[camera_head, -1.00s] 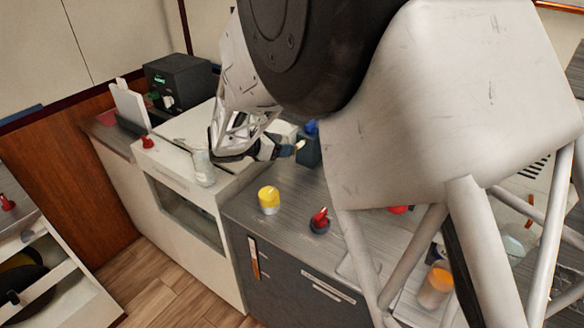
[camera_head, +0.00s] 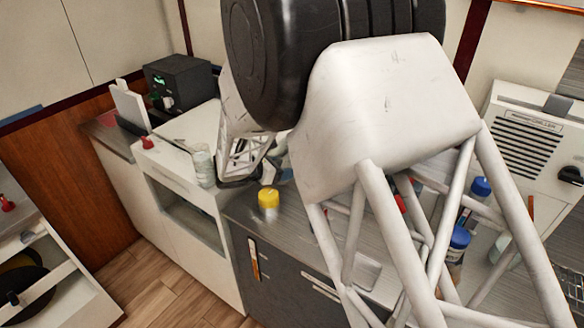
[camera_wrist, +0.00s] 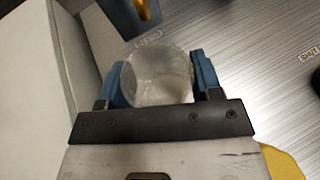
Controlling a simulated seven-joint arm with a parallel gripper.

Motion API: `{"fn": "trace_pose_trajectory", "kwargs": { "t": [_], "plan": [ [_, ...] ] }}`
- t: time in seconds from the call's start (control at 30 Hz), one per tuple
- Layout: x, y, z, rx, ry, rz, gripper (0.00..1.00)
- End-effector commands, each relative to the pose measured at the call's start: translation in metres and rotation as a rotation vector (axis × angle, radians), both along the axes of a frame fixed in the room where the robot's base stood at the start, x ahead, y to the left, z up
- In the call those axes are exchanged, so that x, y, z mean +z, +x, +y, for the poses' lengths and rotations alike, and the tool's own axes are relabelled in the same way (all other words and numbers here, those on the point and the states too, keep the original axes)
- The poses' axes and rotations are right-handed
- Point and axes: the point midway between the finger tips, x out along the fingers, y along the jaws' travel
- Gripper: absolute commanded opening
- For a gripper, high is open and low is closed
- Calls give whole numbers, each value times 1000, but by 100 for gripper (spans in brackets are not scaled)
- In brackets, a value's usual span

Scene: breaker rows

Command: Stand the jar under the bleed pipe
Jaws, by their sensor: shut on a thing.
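In the wrist view, my gripper (camera_wrist: 158,84) is shut on a clear, frosted-looking jar (camera_wrist: 160,68), with one blue fingertip on each side. I look at the jar nearly end-on, above or close to a brushed metal counter (camera_wrist: 235,85); whether it touches the counter I cannot tell. I cannot make out the bleed pipe with certainty in either view. A dark blue block with a yellow-brown piece (camera_wrist: 138,12) stands just beyond the jar.
A yellow-topped pot (camera_head: 268,200) stands near the counter's front edge; its yellow edge shows at the wrist view's lower right. Blue-lidded jars (camera_head: 460,238) stand at right.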

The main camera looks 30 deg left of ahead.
Motion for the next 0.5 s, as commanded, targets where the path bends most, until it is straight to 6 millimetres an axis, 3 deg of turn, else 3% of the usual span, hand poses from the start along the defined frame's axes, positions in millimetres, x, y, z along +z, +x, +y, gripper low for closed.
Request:
{"fn": "trace_pose_trajectory", "kwargs": {
  "t": [0.37,0.5],
  "plan": [
    [1,38,-16,-2,1,-1,35],
    [-11,36,-15,0,-1,0,35]
  ]
}}
